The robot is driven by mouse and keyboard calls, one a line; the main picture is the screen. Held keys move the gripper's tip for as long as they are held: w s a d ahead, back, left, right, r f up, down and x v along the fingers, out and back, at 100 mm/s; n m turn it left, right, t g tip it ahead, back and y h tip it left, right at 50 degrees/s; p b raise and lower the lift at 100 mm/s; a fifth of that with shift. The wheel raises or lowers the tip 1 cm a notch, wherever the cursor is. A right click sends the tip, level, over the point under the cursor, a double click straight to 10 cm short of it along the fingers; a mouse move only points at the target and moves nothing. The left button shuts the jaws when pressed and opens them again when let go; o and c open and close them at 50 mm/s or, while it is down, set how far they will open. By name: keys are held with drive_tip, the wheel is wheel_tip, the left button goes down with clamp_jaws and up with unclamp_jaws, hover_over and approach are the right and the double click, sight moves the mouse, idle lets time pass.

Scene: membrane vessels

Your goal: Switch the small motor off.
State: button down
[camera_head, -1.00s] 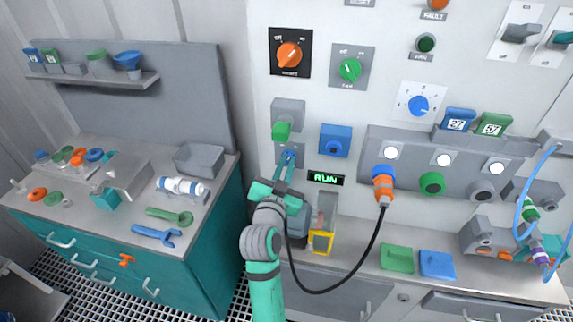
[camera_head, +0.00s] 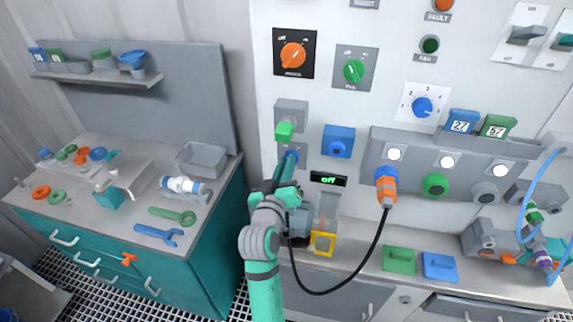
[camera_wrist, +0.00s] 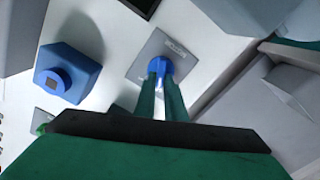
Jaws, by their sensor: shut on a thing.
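A blue switch knob (camera_wrist: 156,68) sits on a grey labelled plate (camera_wrist: 176,45) on the wall panel. My gripper (camera_wrist: 162,82) is shut on this knob, its two green fingers on either side of it. In the head view my gripper (camera_head: 287,172) reaches up to the panel, with a bit of the blue knob showing past it. The small display (camera_head: 328,179) to the right of the gripper reads "Off". A grey machine with a yellow-framed part (camera_head: 322,243) stands on the bench below, partly hidden by my arm.
A blue socket box (camera_head: 338,141) is right of the knob and a green-fronted grey box (camera_head: 285,131) just above it. An orange plug (camera_head: 386,186) with a black cable loops down beside my arm. Orange (camera_head: 293,56) and green (camera_head: 354,71) dials are higher up.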

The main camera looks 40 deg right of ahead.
drive_tip(key=shift+f+n, duration=0.15)
drive_tip(key=shift+n, duration=0.35)
drive_tip(key=c, duration=1.8)
unclamp_jaws()
drive_tip(key=v, duration=1.1)
drive_tip(key=shift+w, duration=0.1)
